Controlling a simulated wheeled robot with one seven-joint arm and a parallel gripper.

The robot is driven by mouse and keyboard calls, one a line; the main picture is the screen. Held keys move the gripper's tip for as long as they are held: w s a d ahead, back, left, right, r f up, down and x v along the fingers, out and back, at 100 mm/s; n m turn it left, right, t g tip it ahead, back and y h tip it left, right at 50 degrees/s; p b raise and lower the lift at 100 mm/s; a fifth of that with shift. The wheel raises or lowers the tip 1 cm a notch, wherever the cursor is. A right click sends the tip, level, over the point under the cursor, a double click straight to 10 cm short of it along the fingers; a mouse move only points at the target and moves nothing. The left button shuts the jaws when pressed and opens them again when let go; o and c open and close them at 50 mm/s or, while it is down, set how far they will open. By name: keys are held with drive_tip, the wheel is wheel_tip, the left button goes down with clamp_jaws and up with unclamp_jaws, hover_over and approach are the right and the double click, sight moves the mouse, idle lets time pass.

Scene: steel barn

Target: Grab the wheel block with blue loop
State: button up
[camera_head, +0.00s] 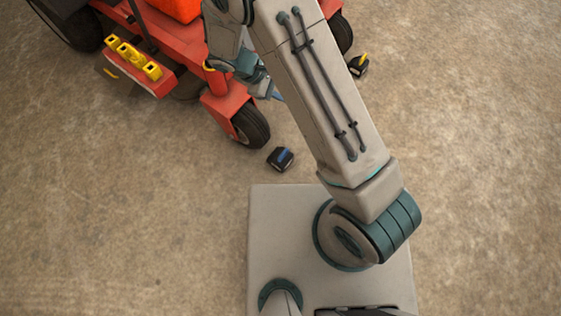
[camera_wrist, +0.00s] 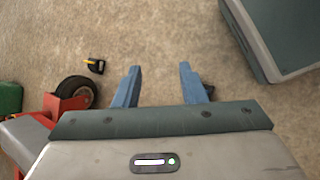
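The wheel block with blue loop (camera_head: 281,158) is a small black block with a blue strip on top. It lies on the floor in the head view, close to the mower's front wheel and just beyond my base. In the head view my gripper is partly hidden near the mower's front, above and left of the block, with a bit of blue finger showing.
A red mower (camera_head: 182,42) with black wheels stands at upper left. A second black block with a yellow loop (camera_head: 358,66) lies right of it, also in the wrist view (camera_wrist: 95,65).

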drive_tip(key=s+a+f+n+t+h+b, duration=0.1)
drive_tip(key=a+f+n+t+b, duration=0.2)
drive_tip(key=f, duration=0.9)
drive_tip(key=a+f+n+t+h+b, duration=0.1)
drive_tip(key=a+f+n+b, duration=0.25)
drive_tip(key=f, duration=0.85)
drive_tip(key=n+t+y+b, duration=0.1)
drive_tip(key=n+t+b, duration=0.6)
drive_tip(key=n, duration=0.2)
approach(286, 150)
drive_tip(key=b+x, duration=0.2)
drive_tip(key=x, duration=0.3)
drive_tip(key=shift+w+a+f, duration=0.15)
drive_tip(key=shift+w+f, duration=0.05)
drive_tip(key=shift+f, duration=0.05)
drive_tip(key=x, duration=0.1)
drive_tip(key=b+x, duration=0.1)
drive_tip(key=x, duration=0.1)
drive_tip(key=b+x, duration=0.1)
drive_tip(key=x, duration=0.1)
drive_tip(key=shift+s+f, duration=0.1)
drive_tip(key=shift+f, duration=0.2)
clamp_jaws()
drive_tip(key=shift+r, duration=0.1)
